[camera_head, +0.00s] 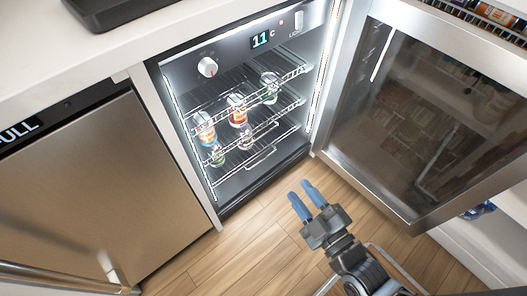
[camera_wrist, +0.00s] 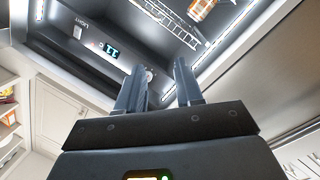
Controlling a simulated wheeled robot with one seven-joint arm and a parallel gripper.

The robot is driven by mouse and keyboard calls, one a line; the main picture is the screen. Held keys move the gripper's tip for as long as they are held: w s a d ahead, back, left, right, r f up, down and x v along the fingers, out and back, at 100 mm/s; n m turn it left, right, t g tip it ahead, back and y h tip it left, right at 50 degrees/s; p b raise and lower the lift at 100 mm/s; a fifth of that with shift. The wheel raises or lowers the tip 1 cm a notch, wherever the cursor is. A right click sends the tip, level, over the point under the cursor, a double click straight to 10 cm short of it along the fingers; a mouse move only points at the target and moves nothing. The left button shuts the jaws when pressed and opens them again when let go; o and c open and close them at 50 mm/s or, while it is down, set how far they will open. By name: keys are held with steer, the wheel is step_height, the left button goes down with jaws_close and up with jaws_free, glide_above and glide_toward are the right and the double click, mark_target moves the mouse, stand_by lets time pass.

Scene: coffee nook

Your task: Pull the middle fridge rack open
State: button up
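The small fridge (camera_head: 235,100) stands open, lit inside, with wire racks holding several drinks. A wire rack front (camera_head: 255,91) crosses the upper part, and another (camera_head: 258,132) runs lower. I cannot tell surely which one is the middle rack. A rack also shows in the wrist view (camera_wrist: 170,24), near an orange-labelled can (camera_wrist: 200,9). My gripper (camera_head: 300,190) is in front of the fridge, to the lower right of the racks and apart from them. In the wrist view its two fingers (camera_wrist: 160,70) are spread with nothing held between them.
The glass fridge door (camera_head: 425,110) is swung wide open on the right, close to my arm. A closed steel appliance (camera_head: 95,190) stands at left. A white counter (camera_head: 150,35) runs above. Wooden floor (camera_head: 245,250) is clear in front.

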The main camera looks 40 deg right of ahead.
steer(key=w+d+f+n+h+b, duration=0.2)
steer(key=w+d+f+n+b, duration=0.15)
steer(key=w+f+b, duration=0.6)
steer(key=w+d+f+n+h+b, duration=0.1)
steer(key=w+d+f, duration=0.3)
steer(key=w, duration=0.5)
steer(key=w+d+f+n+h+b, duration=0.1)
steer(key=w+d+f+b, duration=0.2)
steer(key=w, duration=0.6)
steer(key=shift+d+f+t+h+b, duration=0.4)
steer(key=shift+d+b, duration=0.15)
steer(key=shift+b, duration=0.3)
jaws_close()
